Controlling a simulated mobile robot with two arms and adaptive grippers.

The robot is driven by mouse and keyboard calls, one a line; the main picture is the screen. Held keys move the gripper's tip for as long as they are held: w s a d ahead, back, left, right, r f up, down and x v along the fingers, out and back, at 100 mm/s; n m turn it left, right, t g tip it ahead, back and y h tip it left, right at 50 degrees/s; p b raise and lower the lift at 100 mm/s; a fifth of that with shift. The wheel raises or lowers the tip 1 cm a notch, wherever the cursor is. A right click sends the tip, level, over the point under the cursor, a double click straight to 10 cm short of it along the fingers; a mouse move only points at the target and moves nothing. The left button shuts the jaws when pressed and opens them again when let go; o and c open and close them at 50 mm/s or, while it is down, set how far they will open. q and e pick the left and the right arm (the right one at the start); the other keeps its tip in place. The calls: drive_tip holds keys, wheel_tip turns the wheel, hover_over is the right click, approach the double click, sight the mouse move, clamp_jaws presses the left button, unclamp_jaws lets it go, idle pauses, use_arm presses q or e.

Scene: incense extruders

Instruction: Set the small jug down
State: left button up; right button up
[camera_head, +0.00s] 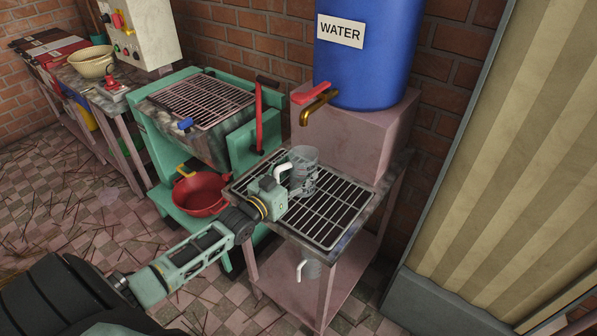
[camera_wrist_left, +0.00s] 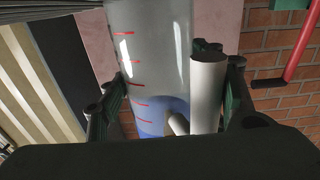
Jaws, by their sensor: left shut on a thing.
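The small jug (camera_head: 304,172) is clear, with a white handle. My left gripper (camera_head: 278,184) is shut on it at the handle side. The jug stands about upright over the slatted metal grate (camera_head: 345,210) below the tap; I cannot tell whether its base touches the grate. In the left wrist view the jug (camera_wrist_left: 148,50) has red marks on its wall, and its white handle (camera_wrist_left: 208,90) sits between the fingers of the gripper (camera_wrist_left: 175,88). My right gripper is not in view.
A blue water tank (camera_head: 368,50) with a brass tap (camera_head: 316,106) stands on a pink block behind the jug. Another clear jug (camera_head: 313,269) is on the lower shelf. A green machine with a red basin (camera_head: 203,194) is at left. The grate's right part is clear.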

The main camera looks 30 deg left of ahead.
use_arm(q)
drive_tip(key=shift+f, duration=0.1)
drive_tip(key=o, duration=1.2)
drive_tip(key=shift+c, duration=0.2)
drive_tip(key=shift+s, duration=0.15)
drive_tip(key=s, duration=0.8)
drive_tip(key=s+a, duration=0.1)
drive_tip(key=s, duration=0.2)
drive_tip(key=shift+s+a+b, duration=0.1)
drive_tip(key=shift+s+b, duration=0.2)
drive_tip(key=shift+s, duration=0.1)
